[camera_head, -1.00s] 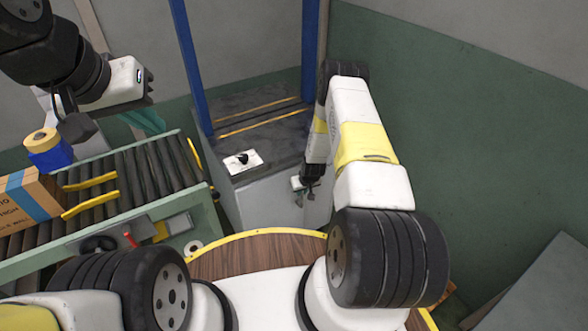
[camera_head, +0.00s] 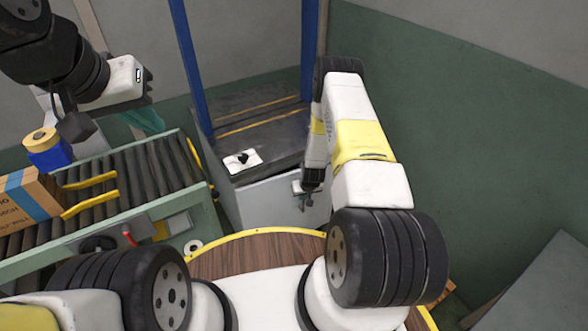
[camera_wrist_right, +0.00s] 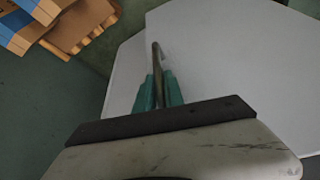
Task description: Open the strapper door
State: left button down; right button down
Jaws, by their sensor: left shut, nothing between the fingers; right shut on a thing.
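The strapper (camera_head: 262,108) stands at the back, with a dark top, yellow strips and blue posts. Its pale grey door (camera_head: 275,203) is on the front and stands slightly ajar, angled from the body. In the right wrist view the door (camera_wrist_right: 240,60) is a large pale panel with a thin upright handle (camera_wrist_right: 156,60). My right gripper (camera_wrist_right: 160,90) is shut on this handle with its green fingers; in the head view the arm partly hides the grip. My left gripper (camera_head: 150,122) is shut and empty, raised above the conveyor at upper left, its fingers partly hidden.
A roller conveyor (camera_head: 155,172) with yellow guides runs on the left, carrying a cardboard box (camera_head: 30,195). A tape roll (camera_head: 41,140) sits on a blue object behind it. A green wall (camera_head: 470,150) is on the right.

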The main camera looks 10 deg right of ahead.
jog(key=s+a+m+h, duration=0.1)
jog(key=s+a+m, duration=0.2)
jog(key=s, duration=0.4)
jog(key=s+a+m+g+h, duration=0.1)
jog(key=s+a+m, duration=0.15)
jog(key=s, duration=0.35)
jog(key=s+a+m+h, duration=0.2)
jog(key=s+m, duration=0.2)
jog(key=s, duration=0.3)
jog(key=s+a+m+g, duration=0.1)
jog(key=s+a+m, duration=0.3)
jog(key=a, duration=0.5)
jog(key=s+a+m+g, duration=0.2)
jog(key=s+a+m, duration=0.1)
jog(key=a, duration=0.7)
jog(key=shift+s+a+m+h, duration=0.3)
jog(key=shift+s+m, duration=0.05)
jog(key=shift+m, duration=0.1)
jog(key=c, duration=1.5)
grip_release()
jog(key=shift+o, duration=0.2)
